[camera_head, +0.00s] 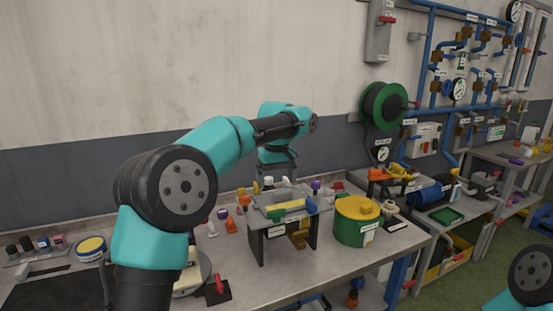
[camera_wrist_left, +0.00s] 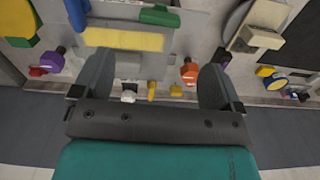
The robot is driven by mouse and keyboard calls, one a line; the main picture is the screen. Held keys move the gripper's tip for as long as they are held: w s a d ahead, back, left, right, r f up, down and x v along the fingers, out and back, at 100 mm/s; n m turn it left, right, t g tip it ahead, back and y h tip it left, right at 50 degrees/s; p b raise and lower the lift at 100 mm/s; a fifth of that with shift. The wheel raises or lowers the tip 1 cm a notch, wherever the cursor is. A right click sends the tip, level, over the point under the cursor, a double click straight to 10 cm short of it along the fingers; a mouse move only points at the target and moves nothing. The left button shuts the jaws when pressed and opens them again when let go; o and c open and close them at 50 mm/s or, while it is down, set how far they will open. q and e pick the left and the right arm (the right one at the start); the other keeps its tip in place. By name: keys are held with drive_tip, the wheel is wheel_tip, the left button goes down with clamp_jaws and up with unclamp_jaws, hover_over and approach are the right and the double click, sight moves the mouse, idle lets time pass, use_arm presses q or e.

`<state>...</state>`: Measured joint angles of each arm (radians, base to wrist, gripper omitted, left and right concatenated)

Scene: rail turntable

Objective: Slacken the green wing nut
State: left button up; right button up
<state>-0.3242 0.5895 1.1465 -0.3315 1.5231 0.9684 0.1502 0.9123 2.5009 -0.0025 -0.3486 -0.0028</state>
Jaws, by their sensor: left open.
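A small green piece, which looks like the green wing nut (camera_head: 276,214), sits on the near side of a grey bench fixture (camera_head: 267,230), by a yellow bar (camera_head: 294,206). The green piece (camera_wrist_left: 160,17) shows at the top of the left wrist view, beside the yellow bar (camera_wrist_left: 124,39). My left gripper (camera_head: 282,175) is above the back of the fixture, apart from the green piece. In the left wrist view its two fingers (camera_wrist_left: 153,80) are spread wide with nothing held. My right gripper is out of view.
A green drum with a yellow top (camera_head: 355,225) stands right of the fixture. A red-handled item (camera_head: 218,290) is at the front left. Orange and purple pieces stand around the fixture. A hose reel (camera_head: 385,105) and blue pipes are on the wall.

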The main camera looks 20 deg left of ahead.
use_arm(q)
wheel_tip(320, 180, up, 6)
drive_tip(key=shift+r, duration=0.25)
idle(0.4)
